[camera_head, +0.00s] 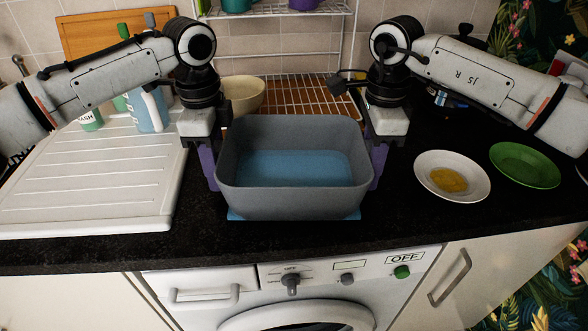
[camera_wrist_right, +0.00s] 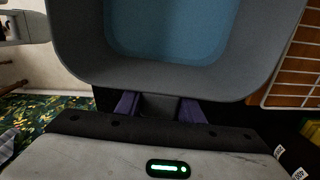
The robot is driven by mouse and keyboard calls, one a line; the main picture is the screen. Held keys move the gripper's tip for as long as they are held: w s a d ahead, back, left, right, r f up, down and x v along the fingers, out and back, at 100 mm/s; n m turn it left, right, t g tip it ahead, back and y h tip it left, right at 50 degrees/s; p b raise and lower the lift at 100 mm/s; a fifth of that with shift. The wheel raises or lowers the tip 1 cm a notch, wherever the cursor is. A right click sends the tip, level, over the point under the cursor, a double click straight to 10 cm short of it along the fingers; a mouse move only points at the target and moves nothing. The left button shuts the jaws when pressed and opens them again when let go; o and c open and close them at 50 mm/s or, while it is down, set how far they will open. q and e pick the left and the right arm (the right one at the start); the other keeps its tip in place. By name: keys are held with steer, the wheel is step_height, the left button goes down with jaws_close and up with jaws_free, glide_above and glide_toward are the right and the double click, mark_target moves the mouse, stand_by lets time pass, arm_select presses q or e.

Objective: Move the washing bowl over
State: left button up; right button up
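The washing bowl (camera_head: 290,203) is a grey rectangular tub with a blue inside bottom, upright at the counter's front middle. A flat blue thing (camera_head: 237,216) shows under its front edge. My left gripper (camera_head: 209,170) points down beside the bowl's left wall, close to it; whether its fingers are apart is hidden. My right gripper (camera_head: 378,166) points down beside the right wall. In the right wrist view, its purple fingers (camera_wrist_right: 160,108) are spread apart, with tips partly hidden by the bowl's rim (camera_wrist_right: 165,93). Contact with the bowl cannot be made out.
A white draining board (camera_head: 90,185) lies left, with bottles (camera_head: 150,108) behind. A cream bowl (camera_head: 243,92) and wire rack (camera_head: 300,95) stand behind the tub. A white plate (camera_head: 430,180) with yellow food and a green plate (camera_head: 525,163) lie right. The counter's front edge is close.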

arm_select(q)
jaws_close()
arm_select(e)
jaws_close()
arm_select(q)
steer(key=shift+w+r, duration=0.1)
steer(key=shift+r, duration=0.1)
arm_select(e)
steer(key=shift+w+r, duration=0.1)
steer(key=shift+r, duration=0.15)
